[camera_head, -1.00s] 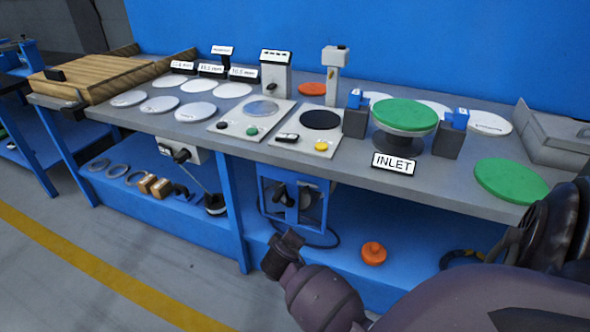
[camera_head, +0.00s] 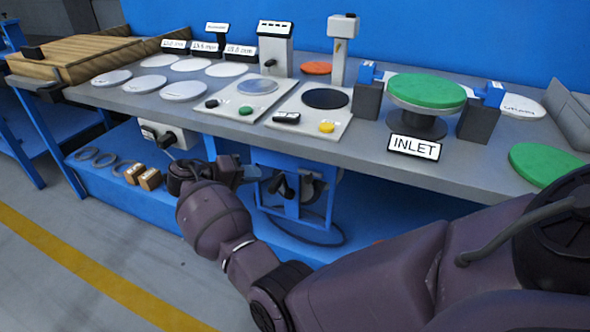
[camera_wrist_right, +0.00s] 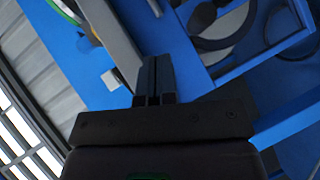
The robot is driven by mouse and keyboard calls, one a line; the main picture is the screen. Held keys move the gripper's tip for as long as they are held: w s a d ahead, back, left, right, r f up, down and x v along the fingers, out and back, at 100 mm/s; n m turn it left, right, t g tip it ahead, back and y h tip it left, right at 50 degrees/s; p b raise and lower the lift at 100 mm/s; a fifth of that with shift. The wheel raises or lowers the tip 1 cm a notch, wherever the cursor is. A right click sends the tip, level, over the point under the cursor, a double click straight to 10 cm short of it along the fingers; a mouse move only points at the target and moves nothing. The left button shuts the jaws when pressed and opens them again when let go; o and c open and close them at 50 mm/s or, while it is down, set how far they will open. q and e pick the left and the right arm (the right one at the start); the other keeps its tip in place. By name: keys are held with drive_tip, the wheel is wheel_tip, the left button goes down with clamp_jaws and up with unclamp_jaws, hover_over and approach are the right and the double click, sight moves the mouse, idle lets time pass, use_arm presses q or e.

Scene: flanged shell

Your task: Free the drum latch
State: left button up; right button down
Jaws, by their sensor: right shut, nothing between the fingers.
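No part is marked as the drum latch, and I cannot tell which one it is. A blue frame (camera_head: 328,208) with dark handle-like parts (camera_head: 283,186) hangs under the bench's front edge. My right gripper (camera_head: 250,173) is in front of the bench, just left of that frame in the picture, its fingers pointing right. In the right wrist view its fingers (camera_wrist_right: 155,80) are together and empty, with blue panels and a dark curved part (camera_wrist_right: 215,35) beyond. Whether they touch anything is unclear. My left gripper is not in view.
On the grey bench top (camera_head: 350,160) stand a green-topped pedestal (camera_head: 425,92) between dark blocks, an INLET sign (camera_head: 413,147), several pale discs and two button panels. Rings and small tan blocks (camera_head: 149,179) lie on the lower blue shelf. My right arm covers the lower right.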

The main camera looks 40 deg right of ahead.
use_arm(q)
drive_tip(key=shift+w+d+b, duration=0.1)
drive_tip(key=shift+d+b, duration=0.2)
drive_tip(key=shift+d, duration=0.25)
use_arm(e)
drive_tip(key=shift+w+a+r+m+g, duration=0.3)
drive_tip(key=shift+a+r, duration=0.05)
drive_tip(key=shift+r, duration=0.2)
drive_tip(key=shift+w+a+r+m+g, duration=0.3)
drive_tip(key=shift+a+r, duration=0.05)
drive_tip(key=shift+r, duration=0.15)
approach(308, 176)
drive_tip(key=d+f, duration=0.2)
drive_tip(key=d, duration=0.4)
use_arm(q)
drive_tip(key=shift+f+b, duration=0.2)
drive_tip(key=shift+b, duration=0.35)
use_arm(e)
drive_tip(key=shift+s+d, duration=0.15)
drive_tip(key=shift+s, duration=0.25)
